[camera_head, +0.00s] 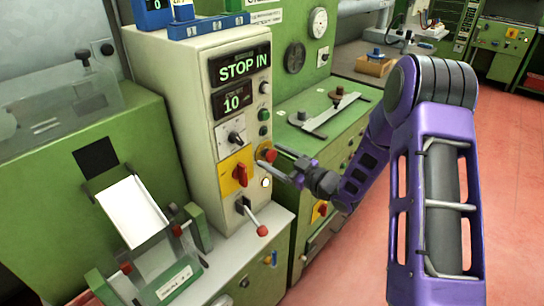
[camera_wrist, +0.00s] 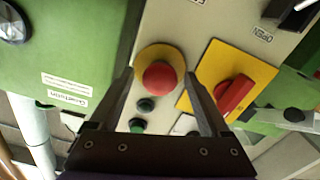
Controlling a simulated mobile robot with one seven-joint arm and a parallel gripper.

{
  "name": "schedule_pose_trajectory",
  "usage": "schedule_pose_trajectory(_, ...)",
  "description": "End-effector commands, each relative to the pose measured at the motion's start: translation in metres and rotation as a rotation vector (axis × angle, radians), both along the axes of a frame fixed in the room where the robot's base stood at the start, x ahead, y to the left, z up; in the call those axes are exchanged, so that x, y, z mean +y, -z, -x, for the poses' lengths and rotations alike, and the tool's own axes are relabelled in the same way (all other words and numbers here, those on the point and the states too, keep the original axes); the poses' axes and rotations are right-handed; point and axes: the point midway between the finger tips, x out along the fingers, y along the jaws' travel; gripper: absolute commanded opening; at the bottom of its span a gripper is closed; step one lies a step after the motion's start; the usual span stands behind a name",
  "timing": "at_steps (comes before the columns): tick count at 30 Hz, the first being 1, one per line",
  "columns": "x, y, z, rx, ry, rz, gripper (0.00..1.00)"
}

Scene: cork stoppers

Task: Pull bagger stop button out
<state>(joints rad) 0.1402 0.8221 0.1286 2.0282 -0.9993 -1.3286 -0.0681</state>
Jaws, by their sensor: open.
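The bagger stop button is a red mushroom knob on a yellow ring (camera_wrist: 159,79), on the pale front panel of the control cabinet (camera_head: 174,80). In the head view the knob (camera_head: 270,155) is partly hidden by my gripper (camera_head: 281,162). In the wrist view my open gripper (camera_wrist: 158,88) points at the panel with one finger on each side of the knob. I cannot tell whether the fingers touch it. A lit display (camera_head: 240,67) above it reads "STOP IN", and a second display (camera_head: 233,102) reads 10.
A red rotary switch on a yellow plate (camera_head: 238,172) sits close beside the button. A red-tipped lever (camera_head: 250,215) sticks out below. Small dark green buttons (camera_wrist: 146,105) are near the fingers. A green bench with a metal bar (camera_head: 330,115) stands to the right.

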Motion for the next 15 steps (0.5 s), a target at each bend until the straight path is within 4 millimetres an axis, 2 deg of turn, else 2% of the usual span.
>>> schedule_pose_trajectory(4,0.0068,-0.0002,-0.0059,0.000,0.001,0.000,0.81)
schedule_pose_trajectory(12,0.0080,-0.0002,-0.0065,0.001,0.001,-0.001,0.81)
schedule_pose_trajectory(15,0.0079,-0.0002,-0.0065,0.001,0.001,-0.001,0.65)
